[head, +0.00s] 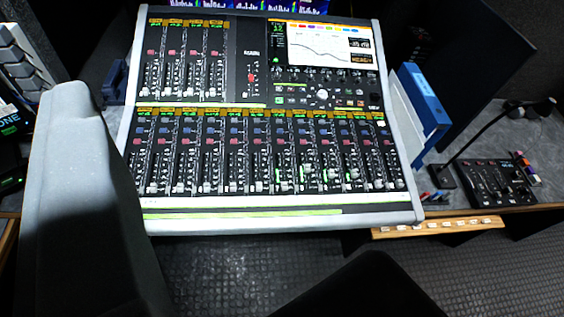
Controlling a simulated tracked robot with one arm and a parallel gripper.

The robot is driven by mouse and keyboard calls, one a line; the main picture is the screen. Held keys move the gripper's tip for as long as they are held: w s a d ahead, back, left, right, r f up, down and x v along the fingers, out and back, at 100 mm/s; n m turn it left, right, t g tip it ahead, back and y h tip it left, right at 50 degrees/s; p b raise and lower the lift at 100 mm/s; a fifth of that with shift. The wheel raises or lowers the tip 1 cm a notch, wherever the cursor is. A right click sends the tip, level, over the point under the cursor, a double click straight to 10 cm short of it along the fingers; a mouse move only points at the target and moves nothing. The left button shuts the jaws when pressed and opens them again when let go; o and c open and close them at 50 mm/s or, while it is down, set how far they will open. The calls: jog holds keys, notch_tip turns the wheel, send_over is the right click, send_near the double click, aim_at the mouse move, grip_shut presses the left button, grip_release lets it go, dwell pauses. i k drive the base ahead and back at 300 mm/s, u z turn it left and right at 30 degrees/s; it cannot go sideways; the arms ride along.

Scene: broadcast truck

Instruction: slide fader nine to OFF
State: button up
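The mixing console (275,207) fills the middle of the head view, with its fader panel facing me. A long lower row of faders (270,165) runs across it. A shorter bank of faders (185,75) is at the upper left. Most lower-row knobs sit near the bottom of their slots, and a few right of the middle look higher. The strip labels are too small to read, so I cannot tell which fader is nine or where it is set. No fingertips of my gripper show. A large pale grey shape (85,215) stands at the left, seemingly part of my arm.
A screen (330,45) is at the console's top right. Blue and white binders (424,105) stand right of it. A gooseneck microphone (490,135) and small black control panel (495,183) are further right. A dark shape (355,288) rises at bottom centre. Textured floor (225,265) shows in front.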

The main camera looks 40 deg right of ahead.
aim_at(331, 174)
jog(key=u, duration=1.15)
jog(key=k, duration=0.75)
jog(key=z, duration=1.5)
jog(key=i, duration=1)
